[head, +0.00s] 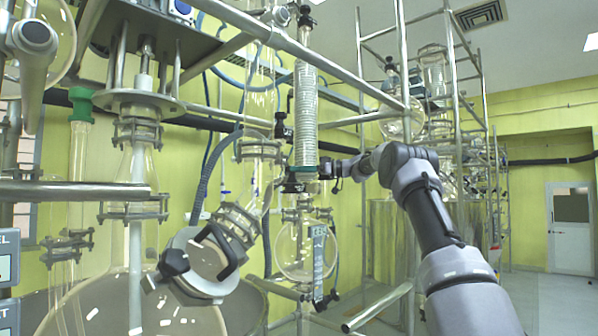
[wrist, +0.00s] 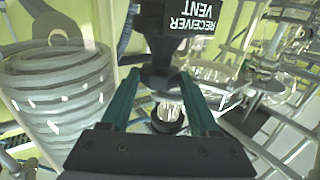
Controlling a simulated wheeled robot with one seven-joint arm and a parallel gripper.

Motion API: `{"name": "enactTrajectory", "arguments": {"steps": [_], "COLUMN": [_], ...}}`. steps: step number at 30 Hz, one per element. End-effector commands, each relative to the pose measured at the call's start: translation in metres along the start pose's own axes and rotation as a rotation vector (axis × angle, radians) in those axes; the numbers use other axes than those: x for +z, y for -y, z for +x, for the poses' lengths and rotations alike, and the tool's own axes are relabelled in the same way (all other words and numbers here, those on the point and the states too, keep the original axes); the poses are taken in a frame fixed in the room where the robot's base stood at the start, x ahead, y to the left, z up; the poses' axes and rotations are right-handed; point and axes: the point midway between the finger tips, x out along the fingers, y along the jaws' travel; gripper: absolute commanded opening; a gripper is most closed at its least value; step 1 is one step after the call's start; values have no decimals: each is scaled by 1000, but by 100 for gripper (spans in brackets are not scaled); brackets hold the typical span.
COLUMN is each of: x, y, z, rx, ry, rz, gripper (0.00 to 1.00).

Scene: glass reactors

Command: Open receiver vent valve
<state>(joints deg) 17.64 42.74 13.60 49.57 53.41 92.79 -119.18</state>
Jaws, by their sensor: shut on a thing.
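The receiver vent valve (wrist: 160,77) is a black piece in the wrist view, under a black tag with upside-down white letters reading RECEIVER VENT (wrist: 192,22). My gripper (wrist: 165,92) has teal fingers, one on each side of the black valve part, and is shut on it. A short clear and black fitting (wrist: 168,114) shows between the fingers. In the head view my gripper (head: 328,171) is at the lower end of the coiled glass condenser. There the valve is small and partly hidden, so its handle angle cannot be told.
The glass coil condenser (head: 305,110) stands close beside my gripper, and its coil (wrist: 55,95) fills the left of the wrist view. A round receiver flask (head: 292,252) hangs below. Metal frame bars (head: 300,45) cross above. A large flask (head: 130,305) stands at front left.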

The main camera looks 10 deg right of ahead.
Motion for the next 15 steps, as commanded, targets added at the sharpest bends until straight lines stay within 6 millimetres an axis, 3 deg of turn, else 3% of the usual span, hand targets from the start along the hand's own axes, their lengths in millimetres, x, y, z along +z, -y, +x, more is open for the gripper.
{"name": "enactTrajectory", "arguments": {"steps": [5, 6, 8, 15], "x": [-2, -2, -2, -1], "y": [0, 0, 0, 0], "z": [-1, -1, -1, -1], "rx": [2, 2, 2, 3], "ry": [-3, -3, -2, -2], "rz": [-2, -2, -2, -2], "gripper": [6, 65, 88, 92]}}
